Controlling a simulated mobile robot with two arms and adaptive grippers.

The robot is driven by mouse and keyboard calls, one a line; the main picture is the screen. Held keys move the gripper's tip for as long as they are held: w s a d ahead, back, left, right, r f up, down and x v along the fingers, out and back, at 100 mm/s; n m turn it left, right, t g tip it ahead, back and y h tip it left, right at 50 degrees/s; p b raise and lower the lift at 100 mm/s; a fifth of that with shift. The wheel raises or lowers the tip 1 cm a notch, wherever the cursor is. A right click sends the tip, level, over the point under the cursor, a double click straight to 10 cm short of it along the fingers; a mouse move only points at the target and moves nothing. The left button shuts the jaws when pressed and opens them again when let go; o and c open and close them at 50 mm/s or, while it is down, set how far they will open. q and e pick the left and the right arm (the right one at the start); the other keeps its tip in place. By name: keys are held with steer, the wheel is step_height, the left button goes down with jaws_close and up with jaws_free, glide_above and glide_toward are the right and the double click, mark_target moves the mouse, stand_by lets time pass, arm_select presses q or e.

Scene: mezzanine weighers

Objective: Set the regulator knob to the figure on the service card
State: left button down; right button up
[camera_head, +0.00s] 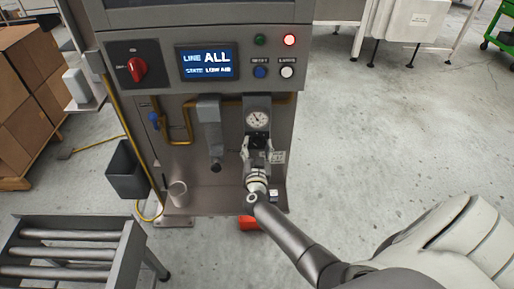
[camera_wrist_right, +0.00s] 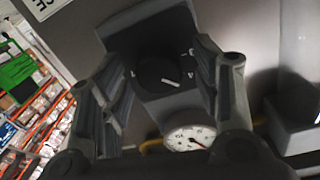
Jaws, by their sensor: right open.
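The regulator has a dark round knob (camera_wrist_right: 160,68) with a white pointer mark, seen in the right wrist view. My right gripper (camera_head: 257,143) is open, its two fingers on either side of the knob; whether they touch it I cannot tell. In the head view the gripper hides the knob. The round white gauge (camera_head: 257,119) sits just above the gripper, and it also shows in the wrist view (camera_wrist_right: 190,138). A white card (camera_head: 279,157) is right of the gripper, partly covered, its figure unreadable. My left gripper is out of view.
The panel screen (camera_head: 207,62) reads "LINE ALL" and "STATE LOW AIR". A red rotary switch (camera_head: 137,69) and a lit red lamp (camera_head: 289,40) are on the panel. A grey filter unit (camera_head: 210,130) stands left of the regulator. A roller conveyor (camera_head: 75,251) is at lower left.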

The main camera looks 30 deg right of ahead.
steer(key=shift+c, duration=0.3)
steer(key=c, duration=1)
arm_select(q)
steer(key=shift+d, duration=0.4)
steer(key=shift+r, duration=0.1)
arm_select(e)
steer(key=shift+m, duration=0.3)
steer(key=m+p, duration=0.1)
steer(key=m, duration=0.2)
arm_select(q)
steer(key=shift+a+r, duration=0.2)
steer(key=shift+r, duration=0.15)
arm_select(e)
steer(key=shift+m, duration=2.4)
steer(key=shift+d, duration=0.1)
steer(key=o, duration=1.1)
steer(key=shift+c, duration=0.2)
